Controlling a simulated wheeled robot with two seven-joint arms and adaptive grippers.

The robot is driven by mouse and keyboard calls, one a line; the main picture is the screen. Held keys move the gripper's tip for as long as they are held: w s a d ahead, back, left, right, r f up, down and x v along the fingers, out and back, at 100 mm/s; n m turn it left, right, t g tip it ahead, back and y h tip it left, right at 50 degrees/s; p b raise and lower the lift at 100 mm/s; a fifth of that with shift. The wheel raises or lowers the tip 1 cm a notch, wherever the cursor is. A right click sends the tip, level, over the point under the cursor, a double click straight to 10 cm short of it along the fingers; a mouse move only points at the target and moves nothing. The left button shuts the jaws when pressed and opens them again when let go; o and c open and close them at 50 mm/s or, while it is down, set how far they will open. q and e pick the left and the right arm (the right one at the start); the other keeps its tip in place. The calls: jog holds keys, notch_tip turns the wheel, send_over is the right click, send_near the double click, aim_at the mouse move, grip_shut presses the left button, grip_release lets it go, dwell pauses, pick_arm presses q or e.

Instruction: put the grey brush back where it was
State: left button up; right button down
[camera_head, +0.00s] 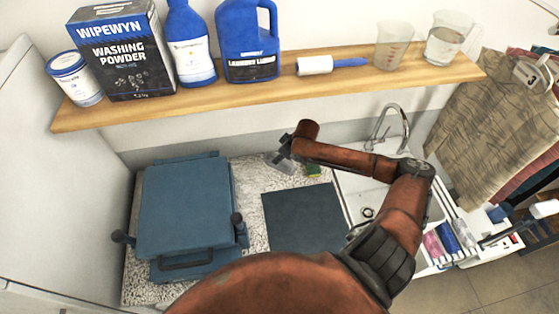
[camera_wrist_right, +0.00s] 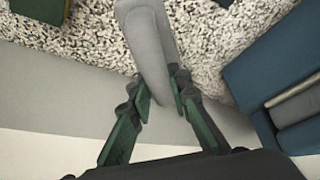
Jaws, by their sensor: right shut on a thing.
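The grey brush (camera_wrist_right: 148,45) is between the fingers of my right gripper (camera_wrist_right: 160,88) in the right wrist view, seen as a long smooth grey piece above the speckled counter. My right gripper (camera_head: 282,153) is shut on it. In the head view the brush (camera_head: 279,163) shows only as a small grey shape below the gripper, near the back of the counter, left of a green and yellow sponge (camera_head: 314,171). Which end of the brush is held, and whether it touches the counter, I cannot tell. My left gripper is not in view.
A blue press-like device (camera_head: 185,208) stands left on the counter (camera_head: 257,178). A dark blue mat (camera_head: 298,218) lies right of it, beside the sink (camera_head: 372,192) and tap (camera_head: 385,125). Above, a wooden shelf (camera_head: 270,95) holds bottles, a lint roller (camera_head: 330,64) and jugs. Cloths hang right.

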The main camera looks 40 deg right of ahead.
jog(key=shift+w+d+f, duration=0.2)
jog(key=shift+d+f, duration=0.15)
jog(key=shift+f, duration=0.05)
jog(key=shift+w+d+f, duration=0.1)
jog(key=shift+w+f, duration=0.05)
jog(key=shift+f, duration=0.15)
jog(key=shift+w+d+f, duration=0.2)
jog(key=shift+w+f, duration=0.25)
jog(key=shift+f, duration=0.05)
notch_tip(320, 180, down, 2)
jog(key=shift+s+f, duration=0.15)
jog(key=shift+f, duration=0.45)
jog(key=c, duration=1.8)
grip_release()
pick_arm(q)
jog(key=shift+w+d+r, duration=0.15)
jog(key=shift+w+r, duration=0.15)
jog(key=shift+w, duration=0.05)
